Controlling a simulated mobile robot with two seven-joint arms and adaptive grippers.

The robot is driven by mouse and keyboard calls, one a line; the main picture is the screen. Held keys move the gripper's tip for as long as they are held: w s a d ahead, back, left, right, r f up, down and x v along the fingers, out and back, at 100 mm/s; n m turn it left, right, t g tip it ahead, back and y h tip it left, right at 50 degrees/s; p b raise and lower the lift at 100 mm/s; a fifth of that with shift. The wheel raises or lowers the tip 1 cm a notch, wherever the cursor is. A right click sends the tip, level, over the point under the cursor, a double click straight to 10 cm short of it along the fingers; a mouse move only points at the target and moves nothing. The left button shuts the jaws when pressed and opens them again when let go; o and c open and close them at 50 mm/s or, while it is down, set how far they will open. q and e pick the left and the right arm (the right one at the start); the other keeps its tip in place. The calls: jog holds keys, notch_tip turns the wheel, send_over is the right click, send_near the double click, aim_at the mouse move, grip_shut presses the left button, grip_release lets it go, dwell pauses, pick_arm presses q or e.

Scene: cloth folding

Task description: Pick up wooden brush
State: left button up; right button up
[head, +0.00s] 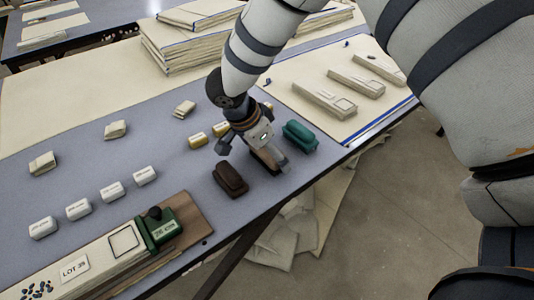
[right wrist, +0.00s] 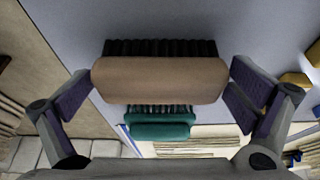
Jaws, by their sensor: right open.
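The wooden brush (right wrist: 160,80) has a tan back and dark bristles. In the right wrist view it lies crosswise between the spread fingers of my right gripper (right wrist: 162,92), close to the fingertips at both ends. In the head view my right gripper (head: 254,151) is low over the table and the wooden brush (head: 266,160) shows partly beneath it, the rest hidden. My right gripper is open. My left gripper is not in view.
A dark brown brush (head: 230,179) and a green brush (head: 300,136) lie close on either side. The grey table (head: 160,195) also holds small labelled blocks and a long board with a green block (head: 162,227). The table edge is near.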

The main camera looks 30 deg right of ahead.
jog(key=c, duration=1)
jog(key=shift+c, duration=0.2)
jog(key=shift+r, duration=0.3)
notch_tip(320, 180, up, 3)
jog(key=shift+r, duration=0.15)
jog(key=s+r, duration=0.1)
jog(key=s+r+p, duration=0.1)
jog(key=r, duration=0.1)
jog(key=s+r+p, duration=0.1)
jog(key=r, duration=0.1)
jog(key=shift+s+a, duration=0.2)
jog(key=shift+s, duration=0.15)
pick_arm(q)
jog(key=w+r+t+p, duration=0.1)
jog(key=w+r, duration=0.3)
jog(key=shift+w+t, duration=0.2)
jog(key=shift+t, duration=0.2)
pick_arm(e)
jog(key=s+r, duration=0.4)
jog(key=s, duration=0.6)
jog(key=shift+s+a, duration=0.15)
jog(key=shift+a, duration=0.2)
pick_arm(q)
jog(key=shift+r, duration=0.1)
pick_arm(e)
jog(key=shift+r, duration=0.1)
